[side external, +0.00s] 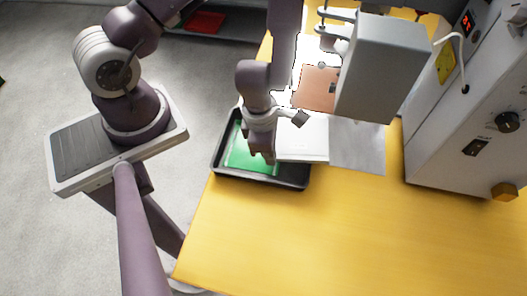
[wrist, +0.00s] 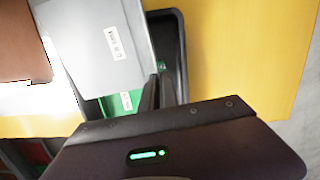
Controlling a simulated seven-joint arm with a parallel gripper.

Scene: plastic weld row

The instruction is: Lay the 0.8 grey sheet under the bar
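The pale grey sheet (side external: 303,138) extends to the right from my gripper's fingertips, partly over the black tray's right side. In the wrist view the grey sheet (wrist: 95,45) carries a small white label, too small to read surely. My gripper (side external: 264,157) points down over the tray and appears shut on the sheet's near edge. In the wrist view my gripper's fingers (wrist: 157,88) meet that edge. The bar is likely the grey block (side external: 380,65) of the press, above and to the right of the sheet. The space beneath it is partly hidden.
The black tray (side external: 296,178) holds a green sheet (side external: 245,158). A darker grey plate (side external: 360,148) lies right of the held sheet. A copper-brown sheet (side external: 316,90) lies behind. The control cabinet (side external: 465,110) stands right. The yellow table front (side external: 330,235) is clear.

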